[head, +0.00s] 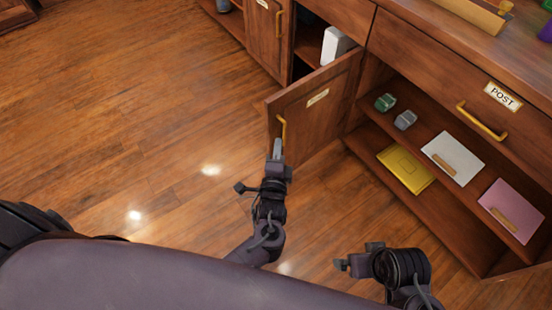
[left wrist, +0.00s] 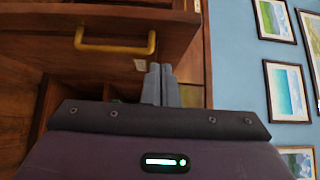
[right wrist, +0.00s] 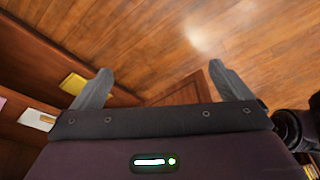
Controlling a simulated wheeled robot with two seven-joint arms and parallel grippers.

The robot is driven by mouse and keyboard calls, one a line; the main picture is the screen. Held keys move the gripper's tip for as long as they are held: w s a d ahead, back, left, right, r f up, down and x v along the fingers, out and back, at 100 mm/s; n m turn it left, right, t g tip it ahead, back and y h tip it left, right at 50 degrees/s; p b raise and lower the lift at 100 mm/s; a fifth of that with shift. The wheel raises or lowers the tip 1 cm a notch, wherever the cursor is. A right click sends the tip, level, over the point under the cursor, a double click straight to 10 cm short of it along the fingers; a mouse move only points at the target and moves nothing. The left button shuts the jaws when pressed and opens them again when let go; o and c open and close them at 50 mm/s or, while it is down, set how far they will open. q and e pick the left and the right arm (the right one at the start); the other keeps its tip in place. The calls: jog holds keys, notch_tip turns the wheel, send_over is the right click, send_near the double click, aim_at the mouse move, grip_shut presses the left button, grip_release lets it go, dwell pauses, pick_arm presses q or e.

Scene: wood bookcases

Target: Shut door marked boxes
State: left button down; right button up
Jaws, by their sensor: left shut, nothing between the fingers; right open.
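A wooden cabinet door (head: 330,105) stands open in the head view, swung out from the cabinet front. It carries a small pale label (head: 318,97) whose writing is too small to read, and a brass handle (head: 283,127) near its free edge. My left gripper (head: 277,147) is shut and empty, with its fingertips close to the door's lower handle end; I cannot tell whether they touch. Its fingers show together in the left wrist view (left wrist: 160,84). My right gripper (head: 357,256) is open and empty, low over the floor, with its fingers spread in the right wrist view (right wrist: 162,85).
A white object (head: 335,45) stands in the compartment behind the door. To the right is a drawer marked POST (head: 440,75) above open shelves with a yellow folder (head: 405,168) and a pink clipboard (head: 512,210). The wooden floor (head: 130,110) at left is clear.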

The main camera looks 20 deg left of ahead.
aim_at(271, 117)
pick_arm(q)
jog(key=w+a, duration=0.1)
jog(key=w, duration=0.1)
jog(key=w+a+b, duration=0.1)
jog(key=w, duration=0.1)
jog(key=w+a, duration=0.1)
jog(key=w, duration=0.1)
jog(key=shift+w+a, duration=0.1)
jog(key=shift+a, duration=0.1)
jog(key=shift+w+a, duration=0.3)
jog(key=shift+a, duration=0.15)
pick_arm(e)
jog(key=shift+w+a+f+t+y, duration=0.15)
jog(key=shift+w+a+t, duration=0.1)
jog(key=shift+a, duration=0.25)
jog(key=shift+w+a+f+t+y, duration=0.15)
jog(key=shift+w+a+t, duration=0.1)
jog(key=shift+a, duration=0.25)
pick_arm(q)
jog(key=shift+a, duration=0.1)
pick_arm(e)
jog(key=shift+n, duration=0.3)
